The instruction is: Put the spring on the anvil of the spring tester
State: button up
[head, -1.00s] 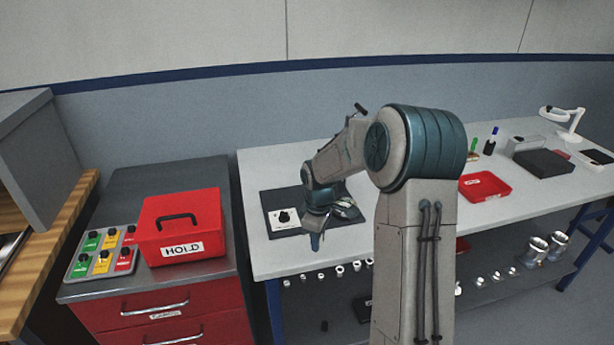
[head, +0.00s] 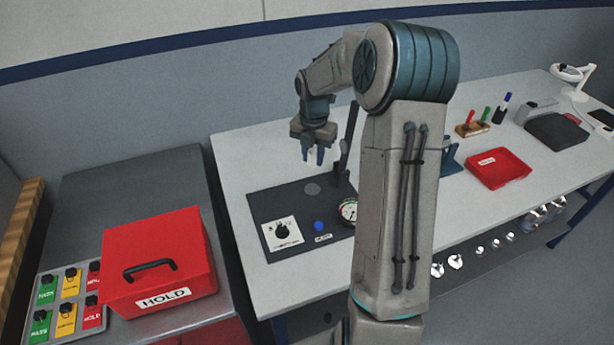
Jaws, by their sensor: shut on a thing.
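The spring tester (head: 262,203) lies on the bench as a dark base plate. It has a black knob on a white panel (head: 281,232), a blue button (head: 319,226), a round dial (head: 349,210) and a dark upright post with a lever (head: 347,140). A grey round disc, which looks like the anvil (head: 312,189), sits flat and bare on the plate. My gripper (head: 313,156) hangs above the disc, fingers pointing down. It is shut on a small pale thing, likely the spring, mostly hidden between the blue fingers. The held thing is clear of the disc.
A red HOLD box (head: 160,262) and a panel of coloured knobs (head: 70,303) stand on the cabinet at left. A red tray (head: 498,168), a pen block (head: 472,129) and a dark box (head: 556,131) are farther right. My arm hides part of the bench.

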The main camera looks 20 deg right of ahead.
aim_at(313, 189)
notch_tip(313, 189, down, 10)
jog(key=shift+r+p, duration=0.2)
jog(key=shift+p, duration=0.4)
jog(key=shift+f, duration=0.25)
jog(key=o, duration=1)
jog(key=shift+r, duration=0.1)
